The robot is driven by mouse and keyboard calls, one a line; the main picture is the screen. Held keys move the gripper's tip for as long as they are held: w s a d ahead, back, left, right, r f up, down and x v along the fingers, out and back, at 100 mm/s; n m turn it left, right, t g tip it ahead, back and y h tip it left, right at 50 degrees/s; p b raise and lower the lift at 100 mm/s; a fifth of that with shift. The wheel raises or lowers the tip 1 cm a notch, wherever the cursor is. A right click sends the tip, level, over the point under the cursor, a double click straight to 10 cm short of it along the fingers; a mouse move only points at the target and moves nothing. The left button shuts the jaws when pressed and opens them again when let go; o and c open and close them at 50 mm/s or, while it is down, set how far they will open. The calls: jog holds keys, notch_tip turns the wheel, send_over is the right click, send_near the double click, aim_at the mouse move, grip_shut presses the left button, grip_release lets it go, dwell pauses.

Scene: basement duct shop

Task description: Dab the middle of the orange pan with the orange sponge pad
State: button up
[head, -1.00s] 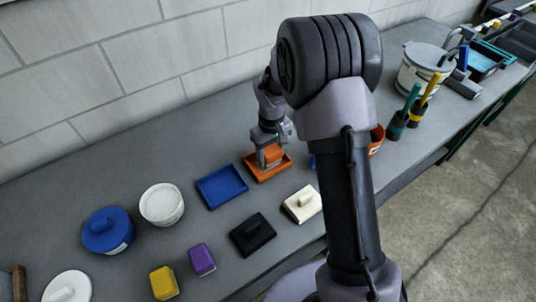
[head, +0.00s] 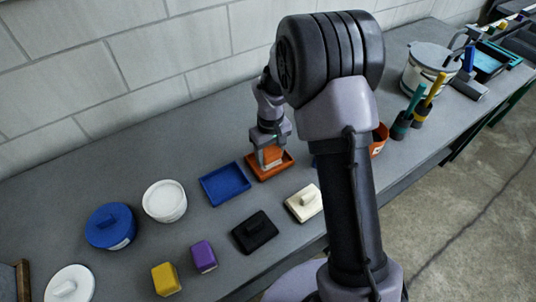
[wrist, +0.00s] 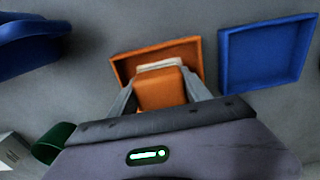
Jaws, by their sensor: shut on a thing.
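The orange pan (head: 285,168) is a shallow square tray on the bench, below my gripper in the head view. Its rim also shows in the wrist view (wrist: 124,68). My gripper (head: 270,152) points down and is shut on the orange sponge pad (wrist: 162,90). The pad has an orange block on top and a pale layer beneath, and it is over the inside of the pan. In the head view the pad (head: 272,155) is low in the pan; I cannot tell whether it touches the bottom. The jaws hide part of it.
A blue pan (head: 225,184) lies close beside the orange one. A black pad (head: 255,232) and a cream pad (head: 304,203) lie in front. A white tub (head: 164,201) and a blue lidded pot (head: 110,227) stand left. My arm hides some bench.

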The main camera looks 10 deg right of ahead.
aim_at(270, 150)
notch_tip(270, 150, up, 8)
jog(key=p, duration=0.6)
jog(key=shift+r, duration=0.1)
dwell(0.5)
